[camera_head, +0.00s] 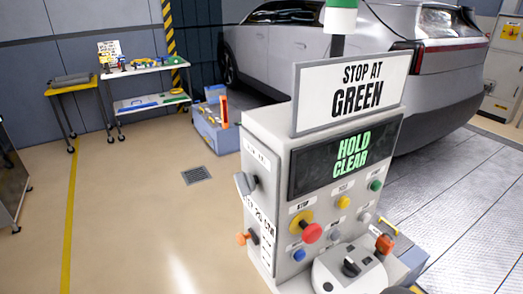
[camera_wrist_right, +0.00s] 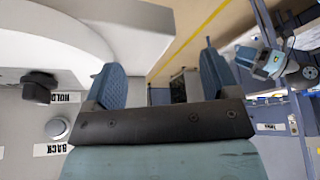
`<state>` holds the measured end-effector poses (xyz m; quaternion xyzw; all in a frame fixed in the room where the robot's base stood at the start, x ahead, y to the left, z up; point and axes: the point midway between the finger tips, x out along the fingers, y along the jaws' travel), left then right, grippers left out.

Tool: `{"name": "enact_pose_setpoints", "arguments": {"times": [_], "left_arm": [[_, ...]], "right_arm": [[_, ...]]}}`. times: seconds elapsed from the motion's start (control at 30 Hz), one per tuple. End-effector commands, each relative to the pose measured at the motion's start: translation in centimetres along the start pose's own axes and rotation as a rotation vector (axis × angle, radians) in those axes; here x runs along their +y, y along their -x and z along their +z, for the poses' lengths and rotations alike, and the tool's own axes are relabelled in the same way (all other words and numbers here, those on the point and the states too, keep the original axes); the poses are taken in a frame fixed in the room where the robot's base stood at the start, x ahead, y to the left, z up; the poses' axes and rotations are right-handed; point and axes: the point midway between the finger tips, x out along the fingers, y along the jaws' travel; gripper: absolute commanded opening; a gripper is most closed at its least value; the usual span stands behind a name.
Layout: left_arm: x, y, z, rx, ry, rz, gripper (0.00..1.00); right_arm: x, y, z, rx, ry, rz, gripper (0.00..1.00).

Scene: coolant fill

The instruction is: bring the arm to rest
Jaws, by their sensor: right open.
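My right gripper (camera_wrist_right: 160,85) is open in the right wrist view, its two blue-grey fingers apart with nothing held between them. It is close to a pale panel that carries a black knob (camera_wrist_right: 40,87) beside a HOLD label and a round button (camera_wrist_right: 56,128) beside a BACK label. Neither gripper can be made out in the head view. There the grey control console (camera_head: 262,225) stands upright, with a STOP AT GREEN sign (camera_head: 352,90) and a screen (camera_head: 345,158) reading HOLD CLEAR. A red knob (camera_head: 312,232) sits on its front face.
A grey car (camera_head: 300,50) stands behind the console. A white shelf cart (camera_head: 150,68) and a yellow-topped stand (camera_head: 72,86) are at the back left. A blue-grey box (camera_head: 215,130) is on the floor. The floor at left and centre is largely clear.

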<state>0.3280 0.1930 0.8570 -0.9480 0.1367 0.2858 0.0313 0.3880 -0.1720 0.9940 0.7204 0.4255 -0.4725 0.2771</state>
Motion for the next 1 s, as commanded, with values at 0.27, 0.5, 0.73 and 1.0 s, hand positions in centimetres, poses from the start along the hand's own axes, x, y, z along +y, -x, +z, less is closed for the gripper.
{"name": "enact_pose_setpoints", "arguments": {"times": [0.27,0.5,0.73,1.0], "left_arm": [[0.0,0.0,0.0,0.000,0.000,0.000,0.43],[0.0,0.0,-0.1,0.001,0.000,0.000,0.43],[0.0,0.4,-0.6,0.000,0.000,-0.001,0.43],[-0.2,1.0,-1.5,0.003,0.000,-0.006,0.43]], "right_arm": [[-3.8,2.2,6.7,-0.039,-0.491,0.179,0.81],[-5.9,4.7,11.8,-0.097,-0.779,0.316,0.81],[-4.7,2.2,11.8,0.008,-0.794,0.384,0.81],[-3.4,-3.3,10.2,0.244,-0.715,0.439,0.81]]}}
